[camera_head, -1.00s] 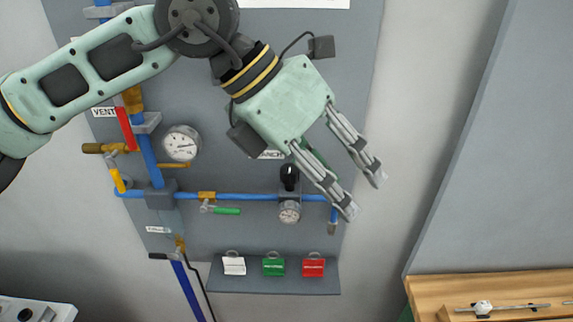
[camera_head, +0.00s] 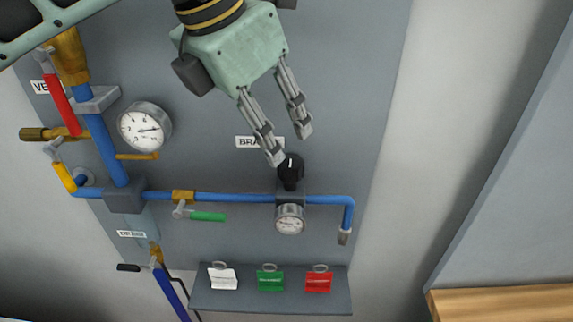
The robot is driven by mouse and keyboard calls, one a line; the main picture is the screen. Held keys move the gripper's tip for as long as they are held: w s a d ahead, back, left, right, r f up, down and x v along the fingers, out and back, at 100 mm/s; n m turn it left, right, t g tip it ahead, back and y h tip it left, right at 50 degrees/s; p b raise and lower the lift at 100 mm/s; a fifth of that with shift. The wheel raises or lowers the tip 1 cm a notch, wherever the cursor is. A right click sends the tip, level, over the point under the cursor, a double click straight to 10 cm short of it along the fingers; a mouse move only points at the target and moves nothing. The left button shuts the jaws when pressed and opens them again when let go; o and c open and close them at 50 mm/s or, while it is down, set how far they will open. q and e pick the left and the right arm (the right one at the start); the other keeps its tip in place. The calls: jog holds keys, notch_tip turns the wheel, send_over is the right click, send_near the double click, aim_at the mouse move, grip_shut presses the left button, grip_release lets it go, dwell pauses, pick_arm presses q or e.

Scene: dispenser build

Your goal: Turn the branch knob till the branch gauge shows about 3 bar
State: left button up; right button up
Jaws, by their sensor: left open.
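The black branch knob (camera_head: 290,171) sits on top of the grey regulator body on the blue branch pipe, with a light mark on its front. The branch gauge (camera_head: 290,219) is the small round dial just below it; its needle is too small to read. My left gripper (camera_head: 290,148) is open and empty. Its fingers point down, with the tips just above the knob in the picture, one to its upper left and one to its upper right. I cannot tell whether they touch it. A finger partly covers the branch label (camera_head: 246,142). My right gripper is not in view.
A larger gauge (camera_head: 145,126) and a red-handled valve (camera_head: 63,104) are at the left. A green-handled valve (camera_head: 208,216) is on the branch pipe. A shelf (camera_head: 240,301) below holds white, green and red clip tags. The panel right of the pipe's end is clear.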

aim_at(286, 159)
pick_arm(q)
jog(key=p+x, duration=0.1)
jog(key=x, duration=0.4)
jog(key=p+x, duration=0.1)
jog(key=x, duration=0.2)
jog(key=shift+w+a+f+p, duration=0.1)
jog(key=shift+w+a+p, duration=0.05)
jog(key=shift+w+p, duration=0.15)
jog(key=shift+w+f, duration=0.25)
jog(key=shift+f, duration=0.2)
jog(key=shift+s+r, duration=0.1)
jog(key=shift+s, duration=0.1)
jog(key=shift+c, duration=0.6)
jog(key=c, duration=0.9)
jog(key=shift+w+m+b, duration=0.1)
jog(key=shift+m+b, duration=0.5)
jog(key=shift+b, duration=0.3)
jog(key=shift+m+g+h+b, duration=0.3)
jog(key=shift+m+g+b, duration=0.15)
jog(key=shift+m, duration=0.45)
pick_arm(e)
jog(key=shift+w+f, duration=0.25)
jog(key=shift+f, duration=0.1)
